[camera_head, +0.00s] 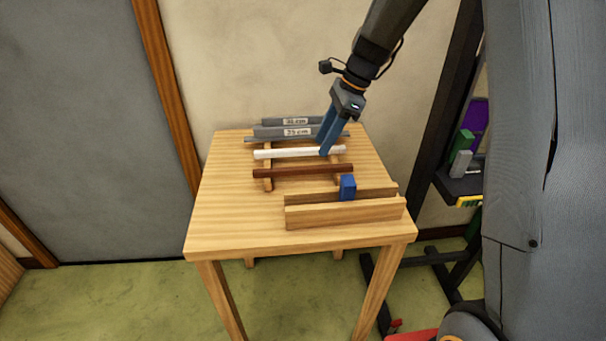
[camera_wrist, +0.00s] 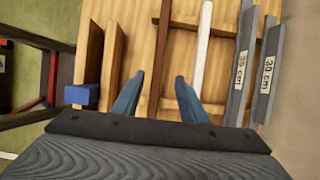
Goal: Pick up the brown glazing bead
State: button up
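The brown glazing bead (camera_head: 302,171) lies across light wooden rests on the table, in front of a white bead (camera_head: 277,154). In the wrist view the brown bead (camera_wrist: 162,50) runs up the picture between my fingers, its lower end near them. My gripper (camera_head: 325,145) is open and empty. In the head view its fingers hang over the right part of the white bead. In the wrist view my gripper (camera_wrist: 158,85) has one finger on each side of the brown bead's line, apart from it. The height gap cannot be told exactly.
Two grey bars (camera_head: 270,132) with length labels lie behind the white bead. A wooden channel (camera_head: 340,213) with a blue block (camera_head: 347,187) in it stands at the table's (camera_head: 225,215) front right. The table's left side is clear. A dark shelf (camera_head: 458,185) stands at right.

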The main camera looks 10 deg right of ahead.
aim_at(309, 167)
jog(key=shift+s+a+p+x, duration=0.1)
jog(key=shift+p+x, duration=0.55)
jog(key=shift+x, duration=1.35)
jog(key=shift+s+a+p+x, duration=0.1)
jog(key=shift+p+x, duration=0.55)
jog(key=shift+x, duration=1.3)
jog(key=shift+r, duration=0.1)
jog(key=shift+c, duration=0.4)
grip_shut()
